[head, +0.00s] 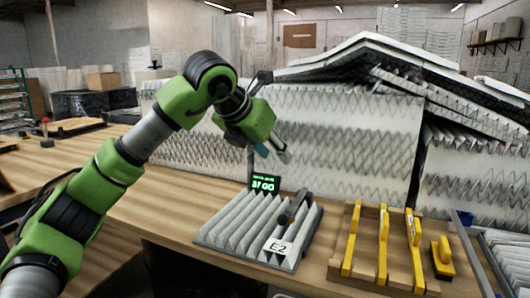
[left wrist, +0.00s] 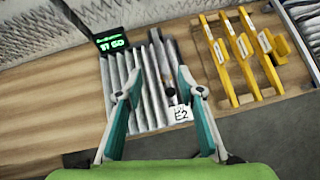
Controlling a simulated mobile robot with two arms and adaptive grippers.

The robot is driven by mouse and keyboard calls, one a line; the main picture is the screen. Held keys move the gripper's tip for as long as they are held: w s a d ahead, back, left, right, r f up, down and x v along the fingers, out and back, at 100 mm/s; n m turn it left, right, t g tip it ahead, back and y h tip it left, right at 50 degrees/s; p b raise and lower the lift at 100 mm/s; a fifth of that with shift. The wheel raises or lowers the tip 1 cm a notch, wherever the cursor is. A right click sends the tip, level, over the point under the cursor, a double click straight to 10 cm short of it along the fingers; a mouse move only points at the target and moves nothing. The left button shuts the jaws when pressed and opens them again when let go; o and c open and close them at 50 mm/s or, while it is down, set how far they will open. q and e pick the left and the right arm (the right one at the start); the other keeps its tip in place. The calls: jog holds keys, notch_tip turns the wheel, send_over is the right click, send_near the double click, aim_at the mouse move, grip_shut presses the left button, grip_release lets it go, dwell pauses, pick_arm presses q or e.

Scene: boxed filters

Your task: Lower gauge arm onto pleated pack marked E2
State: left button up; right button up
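The pleated pack marked E2 (head: 240,226) lies in a grey tray on the bench, its white pleats facing up. Its E2 label (head: 278,247) is at the front right corner. The dark gauge arm (head: 297,203) slants up over the pack's right side; I cannot tell whether it touches the pleats. My left gripper (head: 274,148) is open and empty, above and behind the pack. In the left wrist view, the fingers (left wrist: 162,82) spread over the pack (left wrist: 128,90), with the gauge arm (left wrist: 172,62) between and beyond them. My right gripper is not in view.
A small display (head: 264,183) with green text ending in GO stands behind the pack. A wooden rack (head: 340,268) with yellow tools is to the right. Tall stacks of pleated filters (head: 350,140) line the back. Bare bench (head: 160,205) lies left of the pack.

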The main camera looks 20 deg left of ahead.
pick_arm(q)
jog(key=s, duration=0.1)
jog(key=s+r, duration=0.1)
jog(key=shift+s+a+r, duration=0.1)
jog(key=shift+s+a, duration=0.15)
jog(key=shift+s, duration=0.05)
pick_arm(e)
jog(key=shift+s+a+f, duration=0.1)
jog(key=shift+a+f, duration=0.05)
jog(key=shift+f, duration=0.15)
pick_arm(q)
jog(key=v, duration=0.8)
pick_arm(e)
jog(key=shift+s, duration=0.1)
pick_arm(q)
jog(key=shift+o, duration=0.2)
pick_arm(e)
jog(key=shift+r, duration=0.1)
